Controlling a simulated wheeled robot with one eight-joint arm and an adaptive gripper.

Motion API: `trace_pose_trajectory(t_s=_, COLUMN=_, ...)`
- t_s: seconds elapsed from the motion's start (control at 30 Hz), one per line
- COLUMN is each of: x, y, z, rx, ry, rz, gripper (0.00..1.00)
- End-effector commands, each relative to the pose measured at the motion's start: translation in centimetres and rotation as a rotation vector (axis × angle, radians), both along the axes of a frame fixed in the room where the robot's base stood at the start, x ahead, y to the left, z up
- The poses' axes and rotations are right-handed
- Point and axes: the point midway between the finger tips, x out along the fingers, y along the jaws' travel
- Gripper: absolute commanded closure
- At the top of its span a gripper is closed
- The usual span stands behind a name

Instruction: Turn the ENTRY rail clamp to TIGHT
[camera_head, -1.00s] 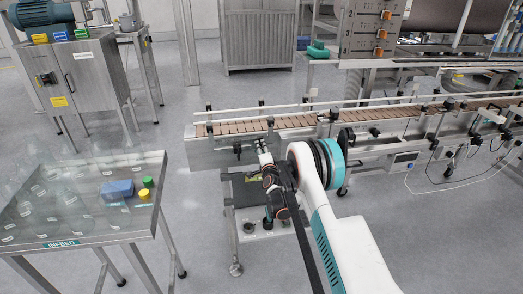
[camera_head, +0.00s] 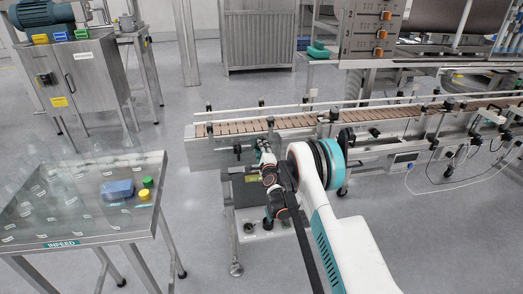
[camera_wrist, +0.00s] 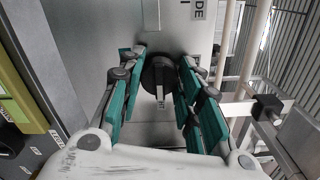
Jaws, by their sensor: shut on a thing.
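My gripper (camera_wrist: 162,66) has its green-padded fingers on both sides of a round black knob (camera_wrist: 159,88) and is shut on it. The knob sits on a grey metal face and has a small light mark on its lower part. I take it to be the rail clamp; no ENTRY or TIGHT wording is readable.
Another dark knob (camera_head: 237,150) is on the conveyor side, left of my gripper. Guide rails (camera_head: 280,107) run above the brown belt. The INFEED table (camera_head: 80,225) with clear bottles, a blue block and green and yellow caps stands left. Floor between is free.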

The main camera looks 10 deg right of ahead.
Motion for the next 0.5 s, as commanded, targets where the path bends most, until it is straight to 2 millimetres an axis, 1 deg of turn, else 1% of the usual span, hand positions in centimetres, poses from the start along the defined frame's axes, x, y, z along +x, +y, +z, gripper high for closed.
trace_pose_trajectory(t_s=0.27, x=-0.09, y=-0.11, z=-0.17, rx=0.001, ry=0.001, rz=-0.001, gripper=0.92)
trace_pose_trajectory(t_s=0.3, x=-0.09, y=-0.12, z=-0.17, rx=0.001, ry=0.001, rz=-0.001, gripper=0.59)
trace_pose_trajectory(t_s=0.33, x=-0.09, y=-0.12, z=-0.16, rx=0.000, ry=0.001, rz=-0.001, gripper=0.52)
trace_pose_trajectory(t_s=0.37, x=-0.08, y=-0.11, z=-0.15, rx=0.000, ry=0.001, rz=-0.001, gripper=0.48)
trace_pose_trajectory(t_s=0.5, x=-0.05, y=-0.06, z=-0.10, rx=0.000, ry=0.000, rz=0.000, gripper=0.48)
